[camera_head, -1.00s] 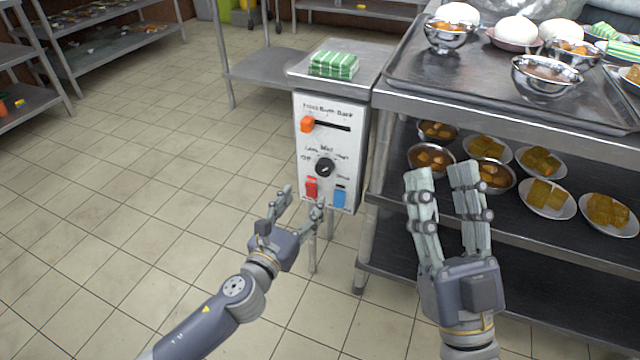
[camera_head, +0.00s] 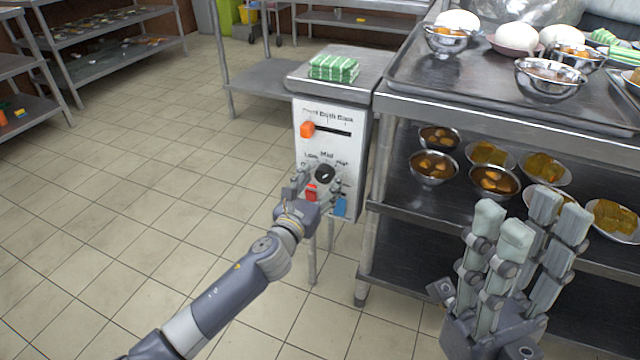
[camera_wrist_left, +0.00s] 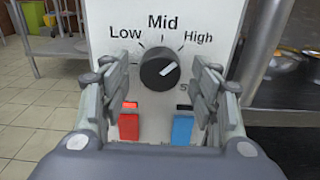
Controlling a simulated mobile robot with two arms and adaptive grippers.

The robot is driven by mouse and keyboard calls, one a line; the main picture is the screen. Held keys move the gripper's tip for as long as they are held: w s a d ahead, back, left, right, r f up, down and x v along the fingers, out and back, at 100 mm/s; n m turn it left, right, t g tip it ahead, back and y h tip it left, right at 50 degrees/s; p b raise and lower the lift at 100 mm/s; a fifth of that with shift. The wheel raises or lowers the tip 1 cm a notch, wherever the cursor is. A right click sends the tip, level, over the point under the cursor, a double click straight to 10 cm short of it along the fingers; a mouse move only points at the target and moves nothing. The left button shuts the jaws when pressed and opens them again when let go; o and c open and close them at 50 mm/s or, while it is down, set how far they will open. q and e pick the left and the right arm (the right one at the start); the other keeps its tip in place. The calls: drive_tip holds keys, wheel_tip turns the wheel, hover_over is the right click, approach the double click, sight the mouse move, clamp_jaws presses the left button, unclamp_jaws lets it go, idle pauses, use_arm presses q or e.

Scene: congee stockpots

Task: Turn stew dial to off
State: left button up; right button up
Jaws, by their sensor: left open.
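The stew dial (camera_head: 325,174) is a round black knob on the white control panel (camera_head: 341,143). In the left wrist view the dial (camera_wrist_left: 160,68) has a white mark pointing up and right, between Mid and High. The Off label is not readable. My left gripper (camera_head: 317,184) is open in front of the panel, its fingers on either side of the dial and slightly below it. In the left wrist view the gripper (camera_wrist_left: 158,88) appears apart from the dial. My right gripper (camera_head: 530,225) is at the lower right, its fingers pointing up and spread, with nothing seen between them.
A red switch (camera_wrist_left: 129,124) and a blue switch (camera_wrist_left: 182,129) sit below the dial. A steel shelf table (camera_head: 400,97) with bowls and plates stands right of the panel. The tiled floor at left is clear.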

use_arm(q)
drive_tip(key=c, duration=1.1)
drive_tip(key=shift+o, duration=0.2)
